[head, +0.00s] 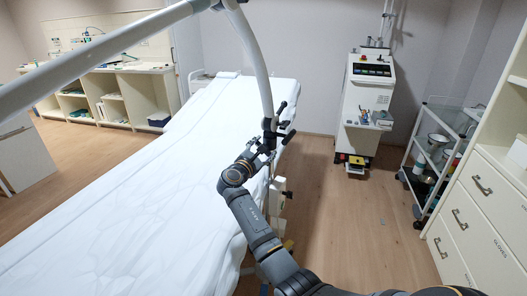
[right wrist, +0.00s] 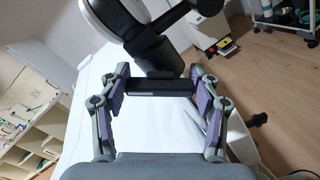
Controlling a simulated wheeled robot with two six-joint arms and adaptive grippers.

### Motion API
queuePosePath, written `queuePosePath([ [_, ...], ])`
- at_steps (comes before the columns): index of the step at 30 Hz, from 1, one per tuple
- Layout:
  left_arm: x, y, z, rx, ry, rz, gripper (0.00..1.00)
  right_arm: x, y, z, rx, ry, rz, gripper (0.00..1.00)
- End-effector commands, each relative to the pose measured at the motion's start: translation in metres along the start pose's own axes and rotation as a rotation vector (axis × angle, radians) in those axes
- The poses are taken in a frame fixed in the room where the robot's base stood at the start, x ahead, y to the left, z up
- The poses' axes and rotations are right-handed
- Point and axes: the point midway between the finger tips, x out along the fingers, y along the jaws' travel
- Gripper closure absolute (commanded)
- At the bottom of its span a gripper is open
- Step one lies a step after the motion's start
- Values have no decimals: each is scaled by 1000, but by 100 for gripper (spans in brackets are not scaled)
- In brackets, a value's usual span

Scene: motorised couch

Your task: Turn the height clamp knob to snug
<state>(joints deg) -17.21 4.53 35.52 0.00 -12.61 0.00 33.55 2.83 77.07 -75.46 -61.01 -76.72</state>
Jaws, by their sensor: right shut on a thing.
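The height clamp knob (right wrist: 160,88) is a dark bar-like piece in the right wrist view. It lies across the gap between the fingers of my right gripper (right wrist: 160,79), with a purple-padded finger at each end. The gripper is shut on it. In the head view my right gripper (head: 263,152) is at the clamp fittings below the curved white pole (head: 252,58), beside the couch's right edge. The knob is hard to make out there. A white and black jointed part (right wrist: 150,38) rises just beyond the knob in the wrist view. My left gripper is not in view.
The white-covered couch (head: 130,185) fills the left and middle. A white machine (head: 366,100) stands at the back right. A trolley (head: 432,150) and drawer cabinet (head: 475,215) stand on the right. The wooden floor (head: 350,225) between couch and cabinet is mostly free.

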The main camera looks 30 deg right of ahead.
Motion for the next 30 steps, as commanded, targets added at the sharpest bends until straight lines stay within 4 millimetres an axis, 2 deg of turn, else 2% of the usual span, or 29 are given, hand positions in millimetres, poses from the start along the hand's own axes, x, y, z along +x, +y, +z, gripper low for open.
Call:
queuePosePath([
  [9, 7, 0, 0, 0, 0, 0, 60, 0, -2, -1, 117, 1, -2, 68],
  [25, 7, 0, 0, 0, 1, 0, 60, 0, -2, -1, 139, 1, -3, 68],
  [26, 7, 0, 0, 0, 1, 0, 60, 0, -2, -1, 139, 1, -3, 34],
  [30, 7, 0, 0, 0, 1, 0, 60, 0, -2, -1, 139, 1, -2, 15],
])
